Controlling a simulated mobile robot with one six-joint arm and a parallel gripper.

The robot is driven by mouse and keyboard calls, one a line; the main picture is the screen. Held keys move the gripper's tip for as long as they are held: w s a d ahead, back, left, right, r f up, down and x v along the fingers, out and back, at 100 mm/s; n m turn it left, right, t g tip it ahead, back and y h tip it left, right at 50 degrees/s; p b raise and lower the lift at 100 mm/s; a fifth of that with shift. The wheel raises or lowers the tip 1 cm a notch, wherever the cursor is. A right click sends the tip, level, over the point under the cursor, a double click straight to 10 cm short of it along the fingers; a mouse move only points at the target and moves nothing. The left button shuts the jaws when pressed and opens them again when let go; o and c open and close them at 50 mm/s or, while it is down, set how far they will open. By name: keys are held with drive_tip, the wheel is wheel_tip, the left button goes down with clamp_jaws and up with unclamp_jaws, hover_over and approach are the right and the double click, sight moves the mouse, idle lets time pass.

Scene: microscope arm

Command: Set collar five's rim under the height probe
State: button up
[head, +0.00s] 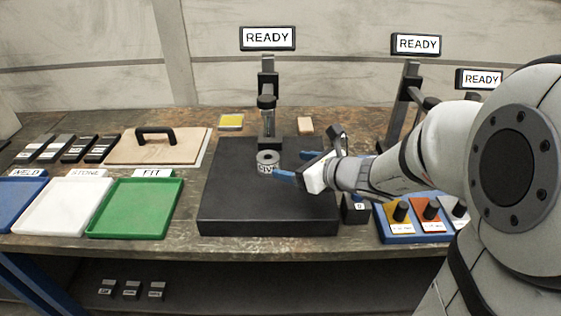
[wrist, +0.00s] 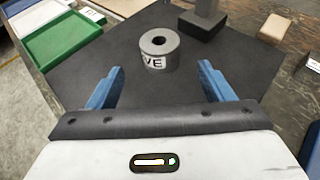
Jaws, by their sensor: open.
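The collar (head: 267,161) is a short grey metal ring with a central hole and a white label, partly readable as "VE". It stands upright on the black plate (head: 230,205), in front of the height probe (head: 267,105) on its dark column. In the wrist view the collar (wrist: 159,50) lies beyond my fingertips, roughly midway between their lines. My gripper (head: 288,164) has blue fingers and is open and empty, low over the plate at the collar's right. The fingers (wrist: 162,78) show apart in the wrist view. The probe's tip is hard to make out above the collar.
Blue, white (head: 62,207) and green (head: 135,208) trays stand left of the plate. A wooden board with a black handle (head: 155,135) lies behind them. A blue rack with knobs (head: 415,228) stands at right. "READY" signs (head: 267,38) stand at the back. The plate's front is clear.

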drive_tip(key=shift+s+d+r, duration=0.1)
drive_tip(key=shift+s+d, duration=0.1)
drive_tip(key=shift+s, duration=0.1)
drive_tip(key=shift+s+a+n+g, duration=0.25)
drive_tip(key=shift+s+n+g, duration=0.05)
drive_tip(key=shift+n, duration=0.2)
drive_tip(key=s+n+g, duration=0.1)
drive_tip(key=s+n, duration=0.1)
drive_tip(key=s+a+n+g, duration=0.1)
drive_tip(key=s+n, duration=0.1)
drive_tip(key=n, duration=0.1)
drive_tip(key=s+a+f+n+g, duration=0.1)
drive_tip(key=s+n, duration=0.1)
drive_tip(key=n, duration=0.1)
drive_tip(key=shift+s+f+g, duration=0.1)
drive_tip(key=shift+s+g, duration=0.1)
drive_tip(key=shift+g, duration=0.1)
drive_tip(key=s+d+f+n+g+h, duration=0.2)
drive_tip(key=s+d+n+h, duration=0.7)
drive_tip(key=n, duration=0.9)
drive_tip(key=shift+s+d+f+g, duration=0.15)
drive_tip(key=shift+s+d+g, duration=0.75)
drive_tip(key=shift+s+d, duration=0.1)
